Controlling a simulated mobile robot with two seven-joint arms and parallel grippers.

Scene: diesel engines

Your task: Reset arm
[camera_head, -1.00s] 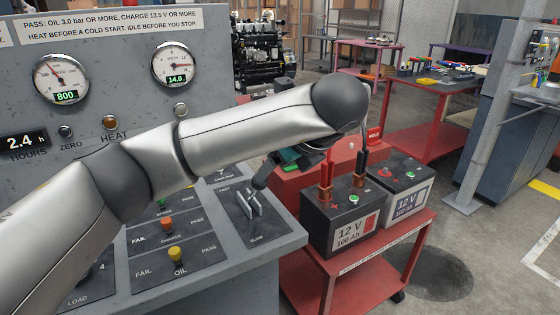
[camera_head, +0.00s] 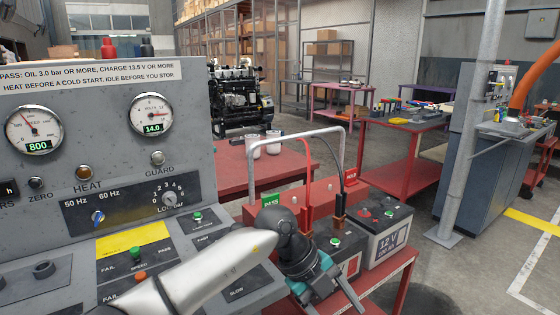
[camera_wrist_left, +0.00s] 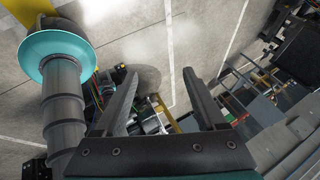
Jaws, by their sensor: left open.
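My left arm comes in at the bottom of the head view, in front of the console's lower right part. My left gripper (camera_head: 337,302), with teal parts, points down and right in front of the batteries. Its two dark fingers stand apart in the left wrist view (camera_wrist_left: 163,98), with nothing held between them. Beyond them are blurred floor and equipment. The grey test console (camera_head: 190,88) fills the left of the head view. Its gauges read 800 and 14.0. The arm hides part of the lower switch panel. My right gripper is in neither view.
Two 12 V batteries, the nearer (camera_head: 345,243) partly hidden by my gripper and the farther (camera_head: 392,240), sit on a red cart (camera_head: 398,285). A grey post (camera_head: 466,130) stands at right. A black engine (camera_head: 238,98) stands behind. Open floor lies at lower right.

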